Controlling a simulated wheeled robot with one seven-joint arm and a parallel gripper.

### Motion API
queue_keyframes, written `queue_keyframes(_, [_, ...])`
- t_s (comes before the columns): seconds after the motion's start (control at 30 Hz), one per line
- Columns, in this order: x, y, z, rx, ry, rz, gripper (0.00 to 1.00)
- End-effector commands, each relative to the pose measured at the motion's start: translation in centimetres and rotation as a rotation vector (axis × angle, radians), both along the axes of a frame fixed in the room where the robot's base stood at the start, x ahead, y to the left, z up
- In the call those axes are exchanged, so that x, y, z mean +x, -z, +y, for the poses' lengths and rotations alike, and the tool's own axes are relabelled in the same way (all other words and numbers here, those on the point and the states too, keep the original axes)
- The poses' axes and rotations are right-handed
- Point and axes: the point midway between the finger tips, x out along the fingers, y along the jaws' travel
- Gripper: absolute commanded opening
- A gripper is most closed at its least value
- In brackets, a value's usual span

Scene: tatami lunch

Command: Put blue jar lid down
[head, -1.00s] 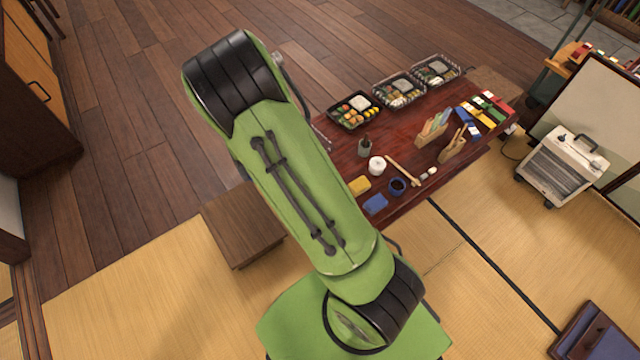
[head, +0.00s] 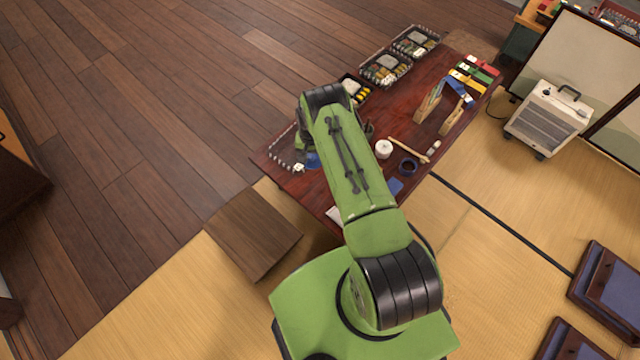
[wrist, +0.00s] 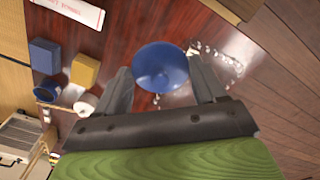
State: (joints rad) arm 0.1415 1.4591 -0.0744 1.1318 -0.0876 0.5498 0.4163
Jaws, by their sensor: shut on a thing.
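The blue jar lid (wrist: 162,67) is a round, shallow blue disc between the two fingers of my gripper (wrist: 159,76) in the wrist view. My gripper is shut on it. In the head view the lid (head: 313,160) partly shows beside my arm, over the left end of the dark red table (head: 322,190). I cannot tell whether it touches the tabletop. An open blue jar (head: 408,167) stands on the table right of my arm; it also shows at the left of the wrist view (wrist: 46,93).
A clear tray-like thing with a shiny rim (wrist: 222,62) lies close by the lid. A yellow block (wrist: 85,70), a blue block (wrist: 43,52), a white roll (head: 383,149) and a white printed card (wrist: 68,11) are also on the table. Bento boxes (head: 386,68) line its far side.

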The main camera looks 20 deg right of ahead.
Motion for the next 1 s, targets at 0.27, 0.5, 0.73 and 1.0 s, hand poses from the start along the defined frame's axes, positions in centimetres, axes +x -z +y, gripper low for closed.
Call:
queue_keyframes(0.27, [-1.0,6.5,-1.7,0.001,0.181,0.001,0.41])
queue_keyframes(0.5, [-1.1,11.9,-1.9,-0.002,0.191,0.000,0.41])
queue_keyframes(0.73, [-1.1,15.9,-1.9,-0.002,0.189,-0.001,0.41])
queue_keyframes(1.0, [-1.1,16.6,-1.9,-0.001,0.188,-0.001,0.41])
